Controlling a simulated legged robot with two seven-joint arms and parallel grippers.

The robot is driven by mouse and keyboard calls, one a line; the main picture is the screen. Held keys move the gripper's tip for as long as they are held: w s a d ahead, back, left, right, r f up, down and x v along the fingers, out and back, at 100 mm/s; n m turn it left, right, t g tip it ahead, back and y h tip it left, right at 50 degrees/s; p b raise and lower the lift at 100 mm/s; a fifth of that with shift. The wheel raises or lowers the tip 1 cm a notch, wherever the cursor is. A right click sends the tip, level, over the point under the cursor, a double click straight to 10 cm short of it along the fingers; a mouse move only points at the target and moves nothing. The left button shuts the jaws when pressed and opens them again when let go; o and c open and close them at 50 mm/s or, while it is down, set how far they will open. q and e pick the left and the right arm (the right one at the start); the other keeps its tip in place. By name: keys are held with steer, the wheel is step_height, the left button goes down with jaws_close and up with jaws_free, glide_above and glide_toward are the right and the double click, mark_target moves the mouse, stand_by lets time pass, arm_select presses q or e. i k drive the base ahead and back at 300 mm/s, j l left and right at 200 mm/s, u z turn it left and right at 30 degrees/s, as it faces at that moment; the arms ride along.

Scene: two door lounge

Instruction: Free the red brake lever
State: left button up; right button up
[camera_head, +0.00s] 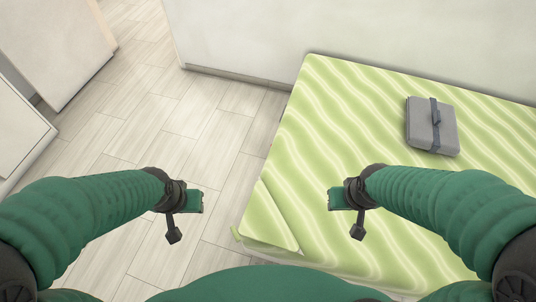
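No red brake lever shows in the head view. My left gripper (188,206) hangs over the wooden floor at the lower left, with nothing seen in it. My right gripper (344,205) is over the green striped bed cover (330,130), with nothing seen in it. Both grippers are small and seen from above, so how far their fingers are apart cannot be told.
A grey folded bundle with a dark strap (432,126) lies on the bed at the right. A white wall (350,35) runs behind the bed. Pale wood floor (190,110) is clear at the left. White wall or door panels (58,45) stand at the far left.

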mark_target(341, 118)
steer(key=i+j+z, duration=0.15)
steer(key=j, duration=1.25)
steer(key=i+j, duration=0.25)
steer(key=j, duration=0.15)
steer(key=i+j+z, duration=0.1)
steer(key=i+j, duration=0.4)
steer(key=j, duration=0.25)
steer(key=i+z, duration=0.15)
steer(key=i, duration=1.1)
